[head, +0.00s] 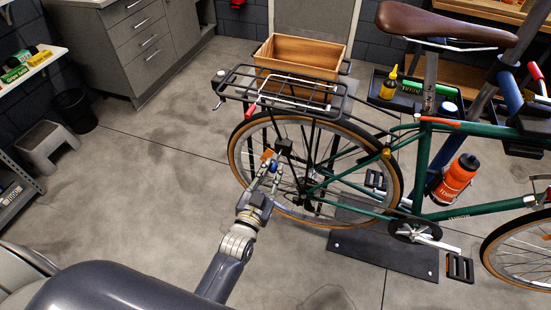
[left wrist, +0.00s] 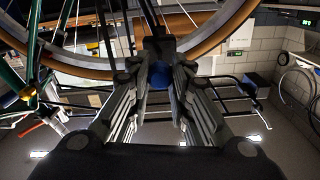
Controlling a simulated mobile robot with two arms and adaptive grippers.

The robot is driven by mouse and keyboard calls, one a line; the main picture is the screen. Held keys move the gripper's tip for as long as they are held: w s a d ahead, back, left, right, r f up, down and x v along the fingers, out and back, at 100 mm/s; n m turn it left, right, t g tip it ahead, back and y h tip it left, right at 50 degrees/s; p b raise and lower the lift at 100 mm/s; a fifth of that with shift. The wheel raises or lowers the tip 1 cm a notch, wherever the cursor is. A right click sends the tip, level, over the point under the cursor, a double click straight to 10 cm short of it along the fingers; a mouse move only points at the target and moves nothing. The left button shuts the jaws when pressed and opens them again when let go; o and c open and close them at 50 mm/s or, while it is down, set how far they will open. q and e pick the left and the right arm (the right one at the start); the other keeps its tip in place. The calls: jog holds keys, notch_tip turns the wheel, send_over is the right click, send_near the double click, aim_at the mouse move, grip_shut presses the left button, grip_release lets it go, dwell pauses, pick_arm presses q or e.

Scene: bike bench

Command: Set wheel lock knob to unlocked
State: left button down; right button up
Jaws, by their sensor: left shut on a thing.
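The green bike's rear wheel (head: 234,158) stands at the middle of the head view, with a tan tyre. My left gripper (head: 271,170) is at the wheel's left side, in front of the spokes. It is shut on a small blue knob, which shows between the fingertips in the left wrist view (left wrist: 160,75). I take this for the wheel lock knob; its setting cannot be read, as the fingers cover much of it. An orange tag (head: 267,155) sits just above the fingertips in the head view. My right gripper is not in view.
A black rear rack (head: 283,88) juts over the wheel, with a wooden crate (head: 300,50) behind it. A pedal (head: 460,268) and the black stand plate (head: 385,255) are lower right. A grey stool (head: 48,140) stands left. The floor between is clear.

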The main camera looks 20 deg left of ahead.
pick_arm(q)
jog(key=shift+s, duration=0.35)
jog(key=shift+f, duration=0.1)
jog(key=c, duration=1.4)
grip_release()
jog(key=shift+s, duration=0.1)
jog(key=shift+s, duration=0.15)
jog(key=s, duration=1.1)
jog(key=shift+s+a, duration=0.2)
jog(key=shift+s, duration=0.15)
